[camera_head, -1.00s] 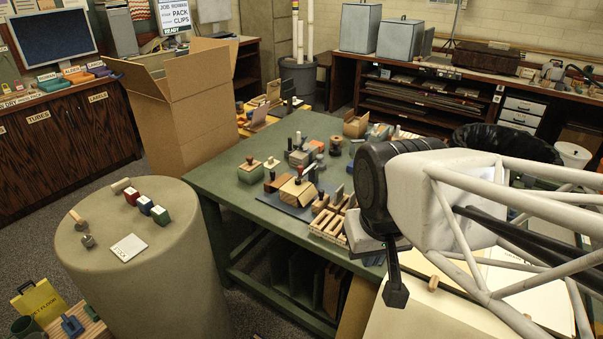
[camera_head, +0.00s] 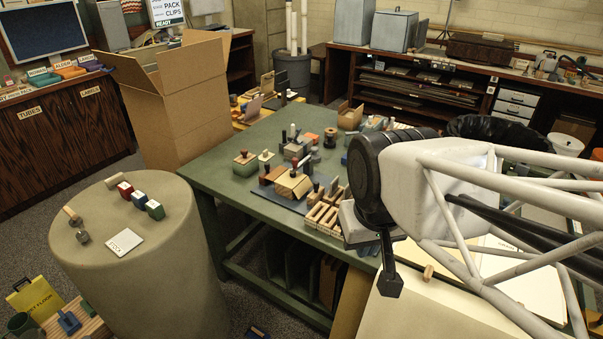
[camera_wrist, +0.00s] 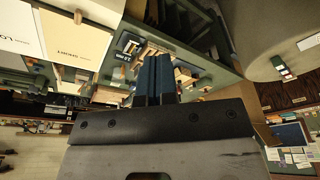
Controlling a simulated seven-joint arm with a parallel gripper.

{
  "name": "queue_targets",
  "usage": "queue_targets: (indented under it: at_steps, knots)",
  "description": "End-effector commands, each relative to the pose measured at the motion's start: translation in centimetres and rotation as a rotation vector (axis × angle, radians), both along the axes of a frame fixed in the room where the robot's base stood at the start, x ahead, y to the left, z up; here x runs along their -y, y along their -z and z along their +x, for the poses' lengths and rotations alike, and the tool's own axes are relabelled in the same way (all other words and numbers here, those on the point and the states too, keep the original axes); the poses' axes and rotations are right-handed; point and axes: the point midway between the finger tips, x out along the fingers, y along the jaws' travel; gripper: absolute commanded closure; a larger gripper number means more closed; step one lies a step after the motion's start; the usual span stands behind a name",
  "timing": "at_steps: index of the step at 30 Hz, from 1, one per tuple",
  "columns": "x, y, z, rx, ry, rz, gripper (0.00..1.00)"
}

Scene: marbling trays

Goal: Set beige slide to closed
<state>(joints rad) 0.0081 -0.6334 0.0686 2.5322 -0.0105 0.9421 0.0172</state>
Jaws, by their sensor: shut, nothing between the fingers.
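A beige sloped block (camera_head: 293,187) with a dark reddish knob stands on a dark blue mat (camera_head: 283,204) on the green table (camera_head: 215,174). It may be the beige slide; at this size I cannot tell its setting. My gripper (camera_head: 389,287) hangs at the table's near right side, to the right of the block and apart from it. In the wrist view its two dark fingers (camera_wrist: 153,78) lie together, with nothing seen between them. The fingers cover part of the table items behind them.
A wooden slotted rack (camera_head: 323,215) stands right of the beige block. Several stamps and small blocks crowd the table behind it. A large cardboard box (camera_head: 180,110) stands left of the table, and a round grey-beige pedestal (camera_head: 150,270) is at front left. Pale sheets (camera_head: 440,305) lie at front right.

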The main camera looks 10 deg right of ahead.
Motion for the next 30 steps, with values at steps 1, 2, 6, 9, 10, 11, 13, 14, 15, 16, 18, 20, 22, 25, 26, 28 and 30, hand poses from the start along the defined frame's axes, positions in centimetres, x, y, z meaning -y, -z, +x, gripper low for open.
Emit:
queue_targets:
  at_steps: [1,2,6,9,10,11,13,14,15,16,18,20,22,25,26,28,30]
  knots:
    - [0.0,0.0,0.0,0.000,0.000,0.000,1.00]
    - [0.0,0.0,0.0,0.000,0.000,0.000,0.97]
    - [0.0,0.0,0.2,-0.001,0.002,0.000,0.76]
    - [0.0,-0.2,0.7,-0.003,0.007,0.002,0.60]
    - [0.0,-0.2,0.9,-0.004,0.010,0.002,0.56]
    - [0.1,-0.3,1.2,-0.005,0.013,0.003,0.51]
    - [0.1,-0.4,1.9,-0.010,0.023,0.005,0.51]
    - [0.1,-0.5,2.3,-0.013,0.028,0.006,0.51]
    - [0.1,-0.6,2.9,-0.015,0.033,0.007,0.51]
    - [0.2,-0.7,3.4,-0.017,0.038,0.008,0.51]
    - [0.2,-0.9,4.7,-0.023,0.054,0.011,0.51]
    - [0.3,-1.0,5.9,-0.028,0.067,0.013,0.51]
    - [0.4,-1.1,7.3,-0.036,0.084,0.016,0.51]
    - [0.5,-1.2,9.4,-0.045,0.107,0.021,0.51]
    - [0.6,-1.2,10.0,-0.048,0.115,0.022,0.51]
    - [0.7,-1.2,11.5,-0.054,0.131,0.025,0.51]
    - [0.8,-1.2,12.9,-0.060,0.147,0.028,0.51]
